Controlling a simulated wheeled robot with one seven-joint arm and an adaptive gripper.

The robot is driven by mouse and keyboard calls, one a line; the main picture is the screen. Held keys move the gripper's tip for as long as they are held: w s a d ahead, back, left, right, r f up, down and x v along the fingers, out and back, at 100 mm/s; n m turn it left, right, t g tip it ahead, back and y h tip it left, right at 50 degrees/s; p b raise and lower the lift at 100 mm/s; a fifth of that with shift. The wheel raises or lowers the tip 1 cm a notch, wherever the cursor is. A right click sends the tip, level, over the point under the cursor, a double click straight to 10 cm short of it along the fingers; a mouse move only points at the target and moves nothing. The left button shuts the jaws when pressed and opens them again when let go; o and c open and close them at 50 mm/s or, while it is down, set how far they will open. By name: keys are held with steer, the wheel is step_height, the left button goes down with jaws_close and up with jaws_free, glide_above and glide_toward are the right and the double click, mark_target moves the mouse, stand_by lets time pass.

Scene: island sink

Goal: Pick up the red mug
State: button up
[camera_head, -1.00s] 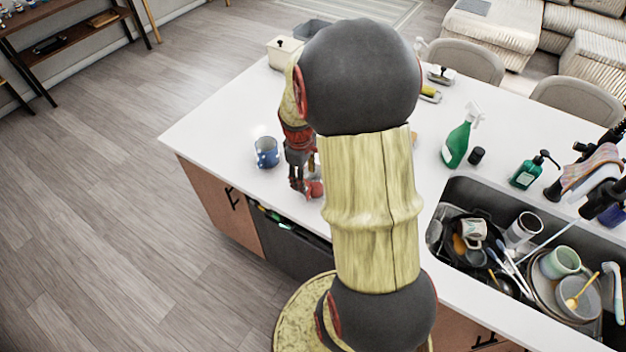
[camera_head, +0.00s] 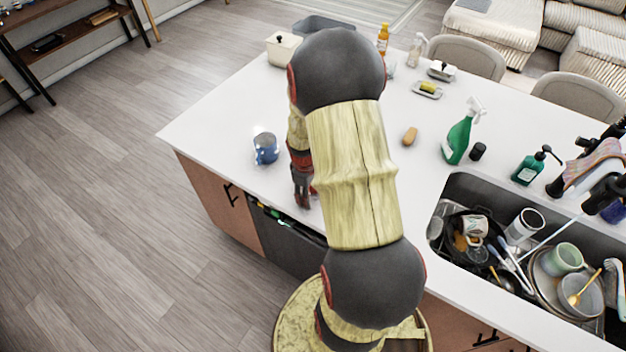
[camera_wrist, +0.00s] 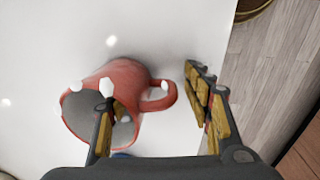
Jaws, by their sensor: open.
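The red mug (camera_wrist: 126,73) shows in the wrist view on the white counter. Its mouth faces the lower left of that picture and its handle (camera_wrist: 168,97) points right. I cannot tell whether it stands or lies. My gripper (camera_wrist: 150,86) is open around part of the mug. The left finger overlaps the mouth, and the right finger is beyond the handle with a gap. I cannot tell whether the left finger is inside the mug. In the head view my gripper (camera_head: 302,192) is low over the counter's front edge, and my arm hides most or all of the mug.
A blue mug (camera_head: 266,149) stands left of my gripper on the counter (camera_head: 215,115). A lidded pot (camera_head: 283,49) is farther back. A brown oval item (camera_head: 410,136) and a green spray bottle (camera_head: 459,137) are right of my arm. The sink (camera_head: 455,190) holds piled dishes.

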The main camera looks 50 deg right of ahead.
steer(key=shift+f, duration=0.1)
steer(key=shift+c, duration=1.4)
jaws_close()
